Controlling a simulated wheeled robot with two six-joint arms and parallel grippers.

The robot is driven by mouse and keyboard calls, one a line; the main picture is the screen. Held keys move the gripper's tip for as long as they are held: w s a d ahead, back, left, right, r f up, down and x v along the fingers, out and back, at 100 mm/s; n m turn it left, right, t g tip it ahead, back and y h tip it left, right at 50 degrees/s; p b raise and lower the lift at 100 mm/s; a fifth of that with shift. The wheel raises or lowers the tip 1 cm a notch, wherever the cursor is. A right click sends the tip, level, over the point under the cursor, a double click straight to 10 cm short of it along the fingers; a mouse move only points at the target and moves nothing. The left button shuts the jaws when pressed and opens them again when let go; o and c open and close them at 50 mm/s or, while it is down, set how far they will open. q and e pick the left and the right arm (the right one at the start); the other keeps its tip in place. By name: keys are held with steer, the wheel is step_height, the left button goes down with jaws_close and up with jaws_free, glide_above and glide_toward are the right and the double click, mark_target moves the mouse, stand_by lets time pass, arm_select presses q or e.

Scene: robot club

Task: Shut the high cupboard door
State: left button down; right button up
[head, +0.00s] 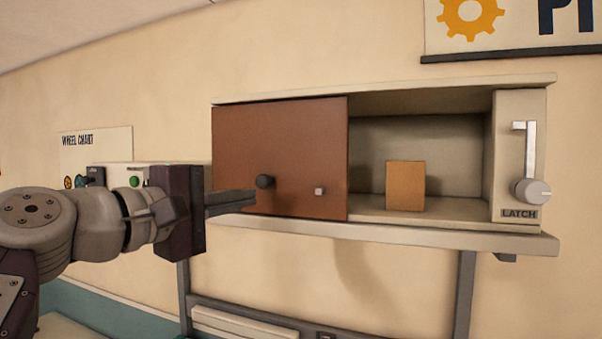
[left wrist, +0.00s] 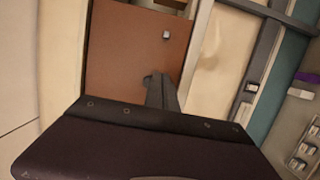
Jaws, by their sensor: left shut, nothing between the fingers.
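The high cupboard (head: 400,228) hangs on the wall. Its flat brown door (head: 290,140) covers the left part of the front, and the right part stands open. The door bears a dark round knob (head: 265,182) and a small pale square stud (head: 319,191). My left gripper (head: 252,198) is shut and empty, its fingertips at the door's lower left, just below the dark knob; I cannot tell whether they touch. In the left wrist view, the shut fingers (left wrist: 162,92) lie over the brown door (left wrist: 130,50), beside the dark knob. My right gripper is not in view.
An orange-brown box (head: 405,186) stands inside the open part. At the right end is a panel marked LATCH with a pale handle (head: 527,150) and a round knob (head: 532,191). A wheel chart (head: 95,145) hangs at left. Wall rails (head: 467,290) run below.

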mark_target(311, 193)
arm_select(q)
steer(key=p+x, duration=0.4)
steer(key=x, duration=0.6)
steer(key=shift+a+p, duration=0.1)
steer(key=shift+p, duration=0.3)
steer(key=d+p, duration=0.1)
steer(key=d, duration=0.2)
steer(key=shift+s+f, duration=0.15)
steer(key=shift+s+d+f+p, duration=0.1)
steer(key=shift+s+d+p, duration=0.15)
steer(key=shift+d, duration=0.35)
steer(key=shift+w+a, duration=0.15)
steer(key=shift+w, duration=0.05)
